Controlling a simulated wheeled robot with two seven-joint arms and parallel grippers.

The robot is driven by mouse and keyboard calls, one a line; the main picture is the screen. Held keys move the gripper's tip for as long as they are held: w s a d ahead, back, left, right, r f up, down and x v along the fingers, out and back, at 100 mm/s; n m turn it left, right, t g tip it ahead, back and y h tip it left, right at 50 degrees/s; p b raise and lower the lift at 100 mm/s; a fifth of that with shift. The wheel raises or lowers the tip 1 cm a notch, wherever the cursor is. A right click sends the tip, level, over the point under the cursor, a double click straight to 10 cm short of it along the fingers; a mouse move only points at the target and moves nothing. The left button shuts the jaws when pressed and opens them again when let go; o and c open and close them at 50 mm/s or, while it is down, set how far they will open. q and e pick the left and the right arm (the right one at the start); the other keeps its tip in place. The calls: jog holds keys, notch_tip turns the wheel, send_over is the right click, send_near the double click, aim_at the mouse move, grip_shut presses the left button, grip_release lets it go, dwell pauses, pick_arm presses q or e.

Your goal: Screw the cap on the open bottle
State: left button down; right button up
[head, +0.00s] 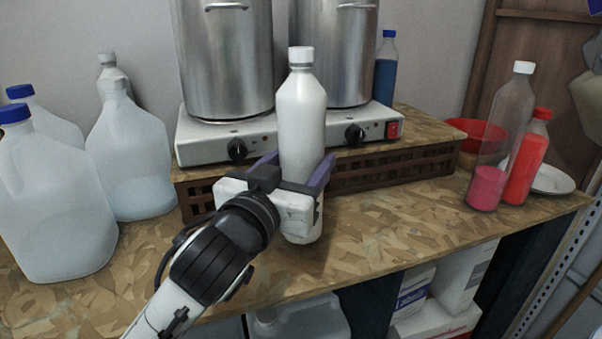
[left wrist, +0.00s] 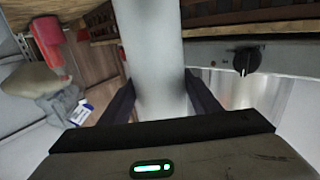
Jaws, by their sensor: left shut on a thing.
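A tall white bottle (head: 302,112) stands upright at the front of the wooden counter, before the hot plates. A white cap (head: 301,57) sits on its top; I cannot tell how tight it is. My left gripper (head: 299,172) is shut around the bottle's middle, one finger on each side. In the left wrist view the pale bottle (left wrist: 155,60) runs between the two dark fingers (left wrist: 162,98); its cap is out of that view. The gripper body hides part of the bottle's lower half. My right gripper is not in view.
Clear jugs (head: 55,205) stand on the left, some with blue caps. Two steel pots (head: 222,70) sit on a white hot plate (head: 225,148) behind. A pink-filled bottle (head: 487,187), red bottle (head: 530,160) and red bowl (head: 470,133) stand right. The counter between is clear.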

pick_arm(q)
jog(key=shift+f, duration=0.9)
jog(key=c, duration=1)
grip_release()
jog(key=shift+f, duration=0.3)
jog(key=o, duration=0.4)
jog(key=shift+c, duration=0.2)
jog(key=shift+r, duration=0.2)
jog(key=v, duration=1.2)
jog(key=shift+b, duration=0.45)
